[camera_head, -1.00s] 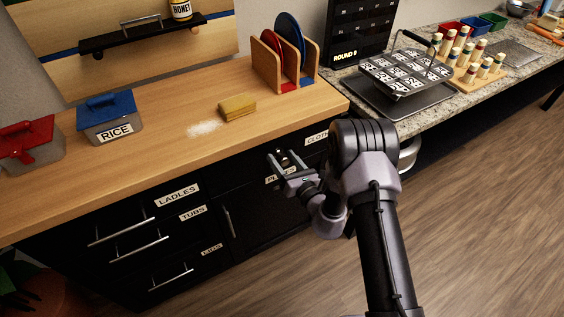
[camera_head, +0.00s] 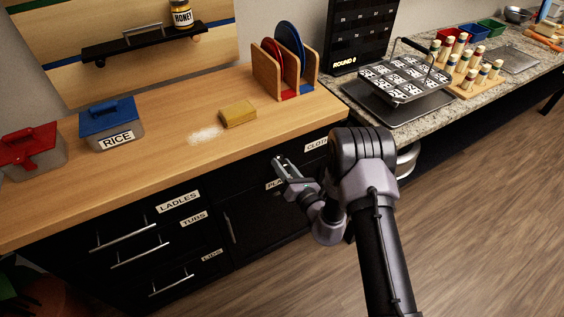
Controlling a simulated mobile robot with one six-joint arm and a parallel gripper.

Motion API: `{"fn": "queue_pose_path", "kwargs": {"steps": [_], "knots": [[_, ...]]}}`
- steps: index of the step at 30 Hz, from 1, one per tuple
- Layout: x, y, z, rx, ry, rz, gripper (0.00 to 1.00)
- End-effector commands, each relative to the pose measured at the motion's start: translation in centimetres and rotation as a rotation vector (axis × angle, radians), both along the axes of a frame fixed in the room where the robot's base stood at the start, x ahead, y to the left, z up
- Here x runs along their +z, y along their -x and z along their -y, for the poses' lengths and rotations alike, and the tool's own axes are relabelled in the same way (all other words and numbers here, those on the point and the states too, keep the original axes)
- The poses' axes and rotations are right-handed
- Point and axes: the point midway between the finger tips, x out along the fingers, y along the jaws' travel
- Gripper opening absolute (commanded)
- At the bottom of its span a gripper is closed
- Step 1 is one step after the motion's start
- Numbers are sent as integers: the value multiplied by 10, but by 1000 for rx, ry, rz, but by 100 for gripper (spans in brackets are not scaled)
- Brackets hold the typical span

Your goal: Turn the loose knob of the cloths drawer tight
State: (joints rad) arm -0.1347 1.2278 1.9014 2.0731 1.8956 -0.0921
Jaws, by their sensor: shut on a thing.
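My gripper (camera_head: 282,165) is at the dark drawer fronts under the wooden counter, left of the label that begins "CLOTH" (camera_head: 316,145). Its fingers are closed together on the knob of the cloths drawer. The knob itself is hidden between the fingers, so its seating and angle cannot be told. The front of the cloths drawer (camera_head: 300,156) is dark and partly covered by my arm.
A label that begins "PLA" (camera_head: 274,184) sits just below my gripper. Drawers with bar handles, marked LADLES (camera_head: 178,201) and TUBS (camera_head: 194,218), are to the left. The counter edge (camera_head: 240,163) runs just above. Open floor lies at the right.

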Motion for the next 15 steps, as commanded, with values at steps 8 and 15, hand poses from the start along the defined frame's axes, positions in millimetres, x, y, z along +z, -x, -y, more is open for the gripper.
{"fn": "queue_pose_path", "kwargs": {"steps": [8,15], "knots": [[0,-1,1,-2,-41,-26,0],[2,0,1,-2,-276,-188,0]]}}
